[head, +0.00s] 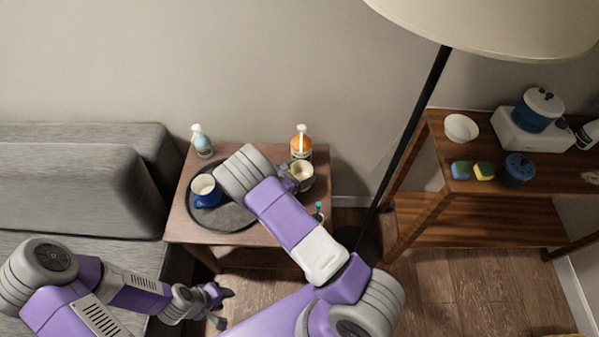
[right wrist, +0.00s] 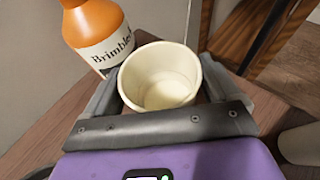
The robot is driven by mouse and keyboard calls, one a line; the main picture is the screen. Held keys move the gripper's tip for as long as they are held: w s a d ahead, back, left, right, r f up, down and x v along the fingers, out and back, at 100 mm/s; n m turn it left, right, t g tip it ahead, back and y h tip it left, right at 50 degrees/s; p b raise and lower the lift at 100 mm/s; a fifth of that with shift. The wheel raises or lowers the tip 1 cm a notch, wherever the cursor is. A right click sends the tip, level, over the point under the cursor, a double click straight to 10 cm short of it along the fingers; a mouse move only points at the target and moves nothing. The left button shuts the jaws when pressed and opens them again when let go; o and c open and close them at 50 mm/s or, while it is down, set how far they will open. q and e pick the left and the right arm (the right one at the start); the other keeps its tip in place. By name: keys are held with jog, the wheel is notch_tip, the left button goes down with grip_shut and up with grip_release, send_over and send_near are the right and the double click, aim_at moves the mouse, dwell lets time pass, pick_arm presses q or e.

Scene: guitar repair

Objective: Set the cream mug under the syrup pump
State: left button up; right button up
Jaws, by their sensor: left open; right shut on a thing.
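The cream mug (head: 302,169) is at the right side of the small wooden table, in front of the orange syrup bottle (head: 301,146) with its white pump top. My right gripper (head: 296,180) is shut on the mug. In the right wrist view the mug (right wrist: 160,78) is upright and looks empty, with a finger on either side. The orange bottle (right wrist: 96,32) stands close beyond it to the left, its pump out of frame. I cannot tell whether the mug touches the table. My left gripper (head: 222,304) is open and empty, low in front of the table.
A dark round tray (head: 228,217) on the table (head: 178,227) holds a blue mug (head: 206,194). A pale blue pump bottle (head: 202,144) stands at the back left. A small teal-topped item (head: 318,209) is near the front right. A lamp pole (head: 412,130) and shelf (head: 525,215) are to the right.

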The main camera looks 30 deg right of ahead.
jog(key=o, duration=1.1)
jog(key=shift+r, duration=0.2)
jog(key=p+v, duration=0.3)
jog(key=v, duration=0.9)
